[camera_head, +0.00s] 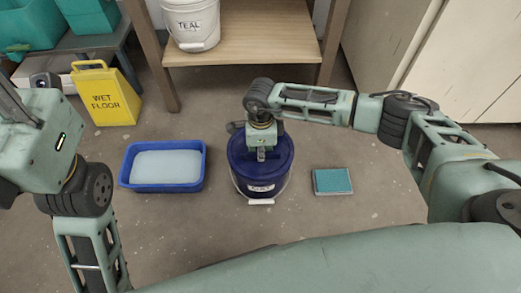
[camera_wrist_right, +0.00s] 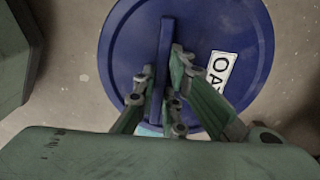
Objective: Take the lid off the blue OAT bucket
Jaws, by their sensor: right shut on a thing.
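The blue OAT bucket (camera_head: 240,186) stands upright on the floor, with a white label on its front. Its round blue lid (camera_head: 281,150) is on top; from this angle I cannot tell whether any gap lies under it. The lid fills much of the right wrist view (camera_wrist_right: 125,50), with a white OA… label partly covered by a finger. My right gripper (camera_head: 261,154) is over the lid's middle, pointing down. Its fingers are shut on the lid's upright blue handle (camera_wrist_right: 166,45). My left arm shows at the left, but its gripper is out of view.
A blue tub (camera_head: 127,171) with a pale content is left of the bucket. A teal-topped block (camera_head: 332,181) lies on the right. A yellow wet-floor sign (camera_head: 106,95) stands at left. A white TEAL bucket (camera_head: 191,22) sits on a wooden shelf (camera_head: 265,42) behind. Bare floor surrounds the bucket.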

